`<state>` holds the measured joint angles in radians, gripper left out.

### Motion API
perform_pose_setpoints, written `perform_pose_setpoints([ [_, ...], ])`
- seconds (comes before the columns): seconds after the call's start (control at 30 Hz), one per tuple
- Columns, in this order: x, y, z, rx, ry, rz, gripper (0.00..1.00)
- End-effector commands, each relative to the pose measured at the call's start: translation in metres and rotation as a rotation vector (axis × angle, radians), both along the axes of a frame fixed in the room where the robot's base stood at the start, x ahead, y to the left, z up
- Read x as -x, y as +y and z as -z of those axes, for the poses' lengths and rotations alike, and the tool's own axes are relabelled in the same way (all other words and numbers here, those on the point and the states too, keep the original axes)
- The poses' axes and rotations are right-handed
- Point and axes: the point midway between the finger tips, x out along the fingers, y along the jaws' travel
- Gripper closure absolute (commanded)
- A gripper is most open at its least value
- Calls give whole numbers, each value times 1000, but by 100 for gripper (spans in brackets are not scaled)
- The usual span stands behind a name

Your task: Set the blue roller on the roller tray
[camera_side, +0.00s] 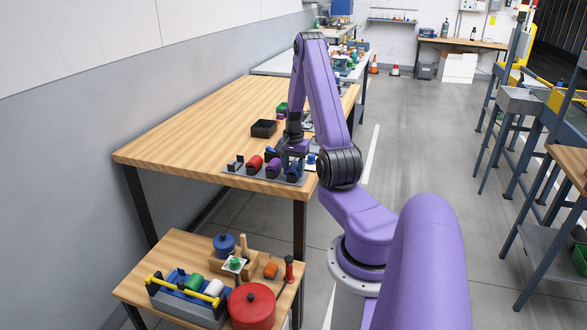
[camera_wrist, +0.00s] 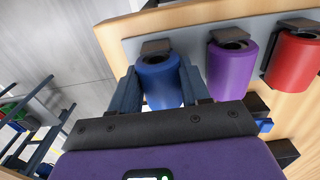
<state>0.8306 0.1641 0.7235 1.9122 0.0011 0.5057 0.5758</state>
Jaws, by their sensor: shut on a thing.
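The roller tray is a grey plate at the table's near edge, seen in the side view (camera_side: 262,178) and the wrist view (camera_wrist: 189,36). A red roller (camera_side: 255,163) and a purple roller (camera_side: 273,168) stand on it in a row; both also show in the wrist view, red (camera_wrist: 297,58) and purple (camera_wrist: 230,70). My gripper (camera_side: 292,158) is low over the tray's right end. In the wrist view its fingers are shut on the blue roller (camera_wrist: 158,80), beside the purple one at a dark bracket (camera_wrist: 155,47). Whether the blue roller touches the tray is unclear.
A black open bin (camera_side: 264,128) and a green item (camera_side: 281,107) stand farther back on the wooden table (camera_side: 190,125). The table's left part is clear. A lower bench in front holds a red pot (camera_side: 251,305), a blue pot (camera_side: 224,245) and a toolbox (camera_side: 186,300).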

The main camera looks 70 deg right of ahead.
Motion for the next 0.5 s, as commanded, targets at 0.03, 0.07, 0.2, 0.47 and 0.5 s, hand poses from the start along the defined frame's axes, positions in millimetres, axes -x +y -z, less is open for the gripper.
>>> perform_pose_setpoints([
  [0.03,0,0,0,1,-1,0,90],
  [0.07,0,0,0,1,-1,0,90],
  [0.2,0,0,0,1,0,0,90],
  [0.47,0,0,0,0,0,0,24],
  [0.5,0,0,0,0,0,0,24],
])
